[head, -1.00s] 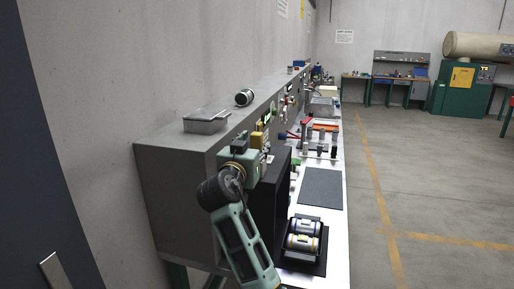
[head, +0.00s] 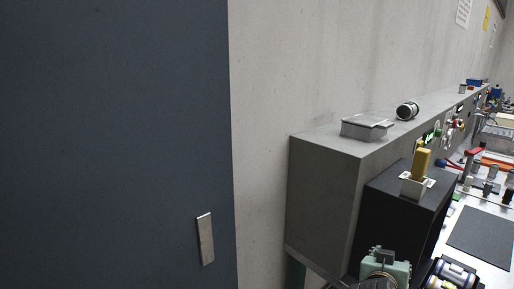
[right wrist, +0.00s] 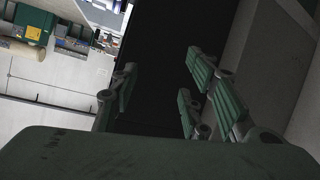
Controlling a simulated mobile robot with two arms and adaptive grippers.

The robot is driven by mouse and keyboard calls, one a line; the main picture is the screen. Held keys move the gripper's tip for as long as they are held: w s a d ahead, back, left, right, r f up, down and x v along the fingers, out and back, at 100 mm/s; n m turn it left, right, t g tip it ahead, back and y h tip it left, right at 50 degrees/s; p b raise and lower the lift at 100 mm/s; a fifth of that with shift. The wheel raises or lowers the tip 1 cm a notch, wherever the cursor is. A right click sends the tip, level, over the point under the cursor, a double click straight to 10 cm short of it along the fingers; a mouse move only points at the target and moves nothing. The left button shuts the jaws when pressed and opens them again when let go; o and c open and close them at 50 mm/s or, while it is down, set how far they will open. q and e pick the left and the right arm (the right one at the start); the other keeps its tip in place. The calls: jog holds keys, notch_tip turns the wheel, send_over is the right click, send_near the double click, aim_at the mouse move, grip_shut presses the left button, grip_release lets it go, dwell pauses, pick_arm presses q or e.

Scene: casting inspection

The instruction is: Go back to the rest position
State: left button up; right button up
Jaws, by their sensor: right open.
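My right gripper (right wrist: 160,78) shows in the right wrist view with its green-padded fingers spread apart. Nothing is between them, and a dark surface lies behind them. In the head view a pale green part of my arm (head: 386,266) shows at the bottom edge, in front of the black box (head: 395,215). The fingers cannot be made out there. My left gripper is in neither current view.
A grey cabinet (head: 325,190) bears a clear lidded box (head: 366,127) and a cylinder (head: 407,111). A yellow item (head: 421,164) stands in a white holder on the black box. A dark door (head: 110,140) fills the left.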

jog(key=s+a+f+n+g+y, duration=0.3)
jog(key=s+a+f+n+y, duration=0.15)
jog(key=s+f, duration=0.9)
jog(key=s+a+f+n+g+y, duration=0.15)
jog(key=s+a+f, duration=0.25)
jog(key=s, duration=0.5)
jog(key=s+a+f+n+g+y, duration=0.1)
jog(key=s+a+f+g+y, duration=0.25)
jog(key=s, duration=0.55)
notch_tip(320, 180, down, 28)
jog(key=s, duration=0.2)
jog(key=s+d+f+g+h, duration=0.1)
jog(key=s+d+f, duration=0.1)
jog(key=s+f, duration=1.2)
jog(key=shift+s+f+n, duration=0.15)
jog(key=shift+s+n, duration=0.15)
jog(key=shift+s, duration=0.85)
